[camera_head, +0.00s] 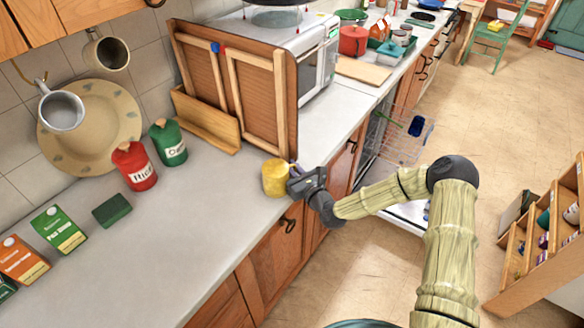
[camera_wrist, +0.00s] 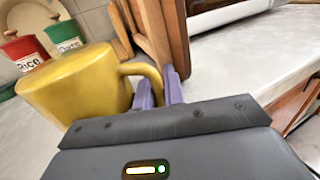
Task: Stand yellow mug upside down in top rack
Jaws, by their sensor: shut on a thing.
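The yellow mug (camera_head: 274,179) is at the front edge of the counter, left of my gripper (camera_head: 303,182). In the wrist view the mug (camera_wrist: 78,92) fills the left side, and my gripper (camera_wrist: 160,90) is shut on its handle. I cannot tell whether the mug touches the counter, and its opening is not clear. The top rack (camera_head: 402,140), a wire rack, is pulled out of the open dishwasher below the counter, to the right of my gripper. A dark blue item and something green show in it.
A wooden panel rack (camera_head: 240,85) stands behind the mug, beside the microwave (camera_head: 318,62). Red (camera_head: 134,166) and green (camera_head: 168,143) canisters are at the left. The open dishwasher door (camera_head: 405,214) lies low behind my arm.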

